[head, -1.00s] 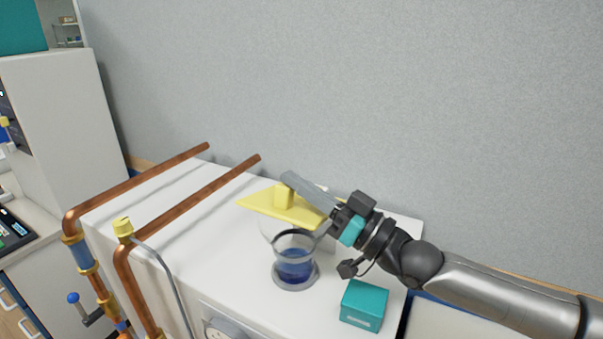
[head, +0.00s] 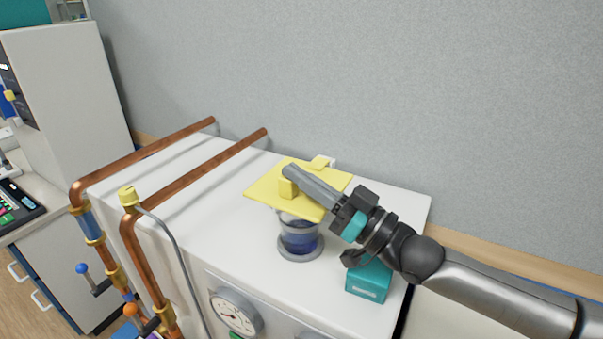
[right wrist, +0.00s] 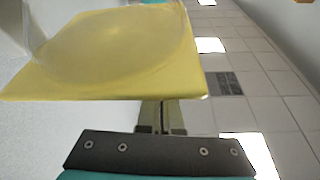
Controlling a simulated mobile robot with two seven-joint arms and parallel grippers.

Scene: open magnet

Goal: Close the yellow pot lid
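My left gripper is out of view.
The pot stands on a white cabinet top (head: 215,205). A teal box (head: 368,283) is just right of it, under my right wrist. Copper pipes (head: 190,180) run along the left, and a gauge (head: 235,313) is on the front. A grey wall is behind.

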